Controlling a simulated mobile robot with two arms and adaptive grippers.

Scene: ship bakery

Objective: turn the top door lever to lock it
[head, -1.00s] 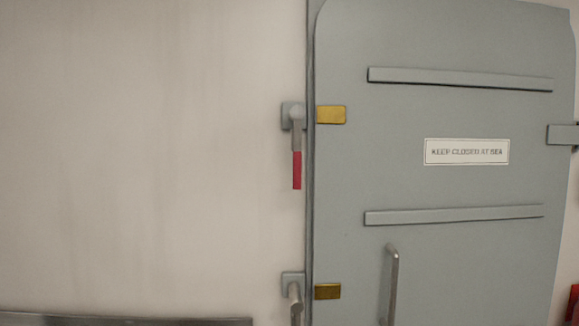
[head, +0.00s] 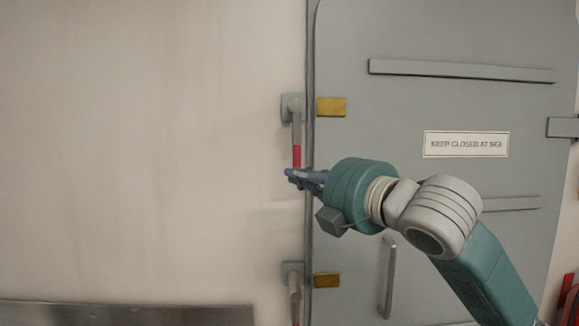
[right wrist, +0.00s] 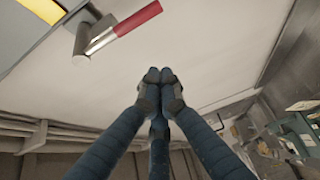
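The top door lever (head: 296,130) hangs straight down from its grey mount on the wall, just left of the grey door (head: 420,40). Its red grip (head: 297,154) is at the lower end. My right gripper (head: 290,176) is in front of the grip's lower end and hides it in the head view. In the right wrist view the red grip (right wrist: 138,18) lies beyond the fingertips (right wrist: 160,76), apart from them. The fingertips are together with nothing between them. My left gripper is in neither view.
A yellow plate (head: 331,107) sits on the door edge beside the top lever. A lower lever (head: 294,280) and a door handle (head: 388,275) are below. The wall (head: 140,150) left of the levers is bare.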

